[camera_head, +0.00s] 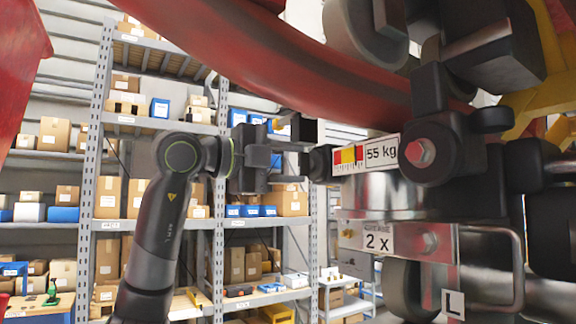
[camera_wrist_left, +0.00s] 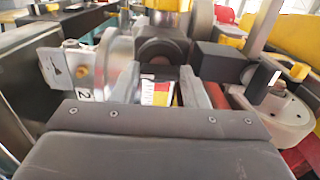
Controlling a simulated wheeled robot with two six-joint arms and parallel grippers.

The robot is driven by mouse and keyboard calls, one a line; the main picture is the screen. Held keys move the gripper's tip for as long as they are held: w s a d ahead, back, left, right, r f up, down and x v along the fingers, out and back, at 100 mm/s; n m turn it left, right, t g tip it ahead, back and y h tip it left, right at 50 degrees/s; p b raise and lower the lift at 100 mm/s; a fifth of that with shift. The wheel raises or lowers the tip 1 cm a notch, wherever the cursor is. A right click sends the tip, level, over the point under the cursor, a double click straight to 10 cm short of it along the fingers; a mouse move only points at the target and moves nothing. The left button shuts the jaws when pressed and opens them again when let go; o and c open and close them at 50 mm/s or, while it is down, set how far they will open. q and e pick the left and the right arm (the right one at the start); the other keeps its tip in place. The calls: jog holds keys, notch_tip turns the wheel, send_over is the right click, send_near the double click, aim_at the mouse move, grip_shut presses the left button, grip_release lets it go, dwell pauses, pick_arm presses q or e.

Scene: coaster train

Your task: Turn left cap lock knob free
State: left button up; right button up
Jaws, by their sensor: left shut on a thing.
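The black left cap lock knob (camera_head: 321,163) sits at the left end of the metal cylinder (camera_head: 375,196) with the "55 kg" label (camera_head: 381,154). My left gripper (camera_head: 308,150) comes in from the left and is shut on this knob, partly hiding it. In the left wrist view, the two grey fingers (camera_wrist_left: 158,88) stand either side of a dark rounded part, with the red and yellow scale label (camera_wrist_left: 157,95) showing between them. How far the knob is turned cannot be told. My right gripper is not in view.
A "2 x" plate (camera_head: 378,240) and a bent metal handle bar (camera_head: 518,265) with an "L" tag lie below the cylinder. A red curved rail (camera_head: 290,60) passes overhead.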

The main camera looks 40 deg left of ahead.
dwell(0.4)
pick_arm(q)
jog(key=o, duration=1)
jog(key=shift+w+d, duration=0.1)
